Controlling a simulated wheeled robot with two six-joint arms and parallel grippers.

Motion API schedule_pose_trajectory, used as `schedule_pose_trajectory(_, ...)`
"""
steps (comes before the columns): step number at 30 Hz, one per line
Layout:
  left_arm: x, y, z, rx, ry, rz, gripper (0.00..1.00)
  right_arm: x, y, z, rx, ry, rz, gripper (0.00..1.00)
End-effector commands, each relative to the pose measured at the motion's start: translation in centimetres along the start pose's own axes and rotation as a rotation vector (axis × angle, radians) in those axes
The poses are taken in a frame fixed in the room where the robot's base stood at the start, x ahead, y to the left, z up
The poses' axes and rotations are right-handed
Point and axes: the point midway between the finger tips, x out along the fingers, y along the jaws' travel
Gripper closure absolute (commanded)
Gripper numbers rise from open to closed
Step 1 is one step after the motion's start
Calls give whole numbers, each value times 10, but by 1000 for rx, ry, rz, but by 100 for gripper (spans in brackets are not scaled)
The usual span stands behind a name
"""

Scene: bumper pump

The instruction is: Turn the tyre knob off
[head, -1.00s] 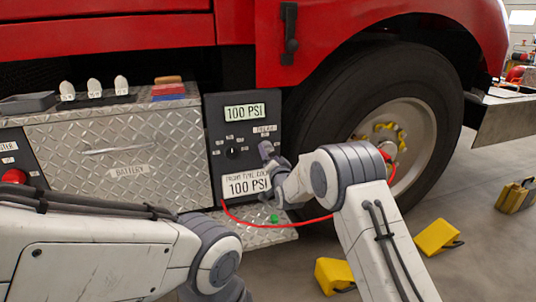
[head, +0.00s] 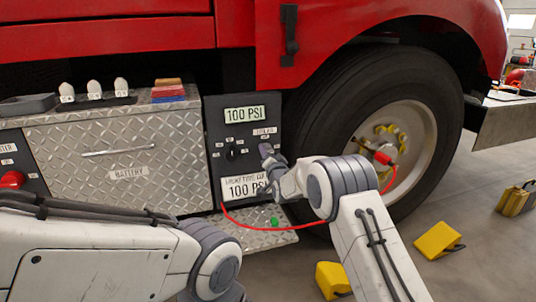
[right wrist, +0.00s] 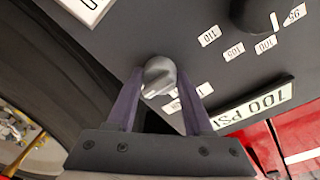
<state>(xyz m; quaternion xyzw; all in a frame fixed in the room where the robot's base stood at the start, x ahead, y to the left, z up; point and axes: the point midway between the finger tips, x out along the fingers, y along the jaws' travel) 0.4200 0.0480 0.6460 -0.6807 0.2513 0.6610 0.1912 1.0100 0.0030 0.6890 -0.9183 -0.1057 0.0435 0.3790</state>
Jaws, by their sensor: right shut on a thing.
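The tyre knob (right wrist: 158,76) is a small round grey knob with a raised grip bar, on the dark control panel (right wrist: 130,40). In the right wrist view it sits between the two fingertips of my right gripper (right wrist: 159,72), which is shut on it. In the head view my right gripper (head: 266,152) reaches the panel's right side and hides the knob. A black selector knob (head: 232,153) is left of it, with small number labels around it. Two displays read 100 PSI, an upper one (head: 245,114) and a lower one (head: 244,187). My left gripper is out of view.
A diamond-plate battery box (head: 120,190) stands left of the panel, the truck wheel (head: 340,110) right. A red hose (head: 290,227) runs from below the panel to the wheel hub. A green button (head: 275,221) lies below. Yellow chocks (head: 438,240) rest on the floor.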

Motion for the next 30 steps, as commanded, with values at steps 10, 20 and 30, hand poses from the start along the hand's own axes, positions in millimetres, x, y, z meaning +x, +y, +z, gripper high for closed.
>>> schedule_pose_trajectory(10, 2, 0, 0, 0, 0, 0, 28, 0, 1, 0, -87, 6, -4, 100)
schedule_pose_trajectory(20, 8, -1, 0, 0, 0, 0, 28, 0, 3, 1, -353, 21, -20, 100)
schedule_pose_trajectory(30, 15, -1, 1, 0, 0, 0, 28, 0, 4, 1, -676, 41, -39, 100)
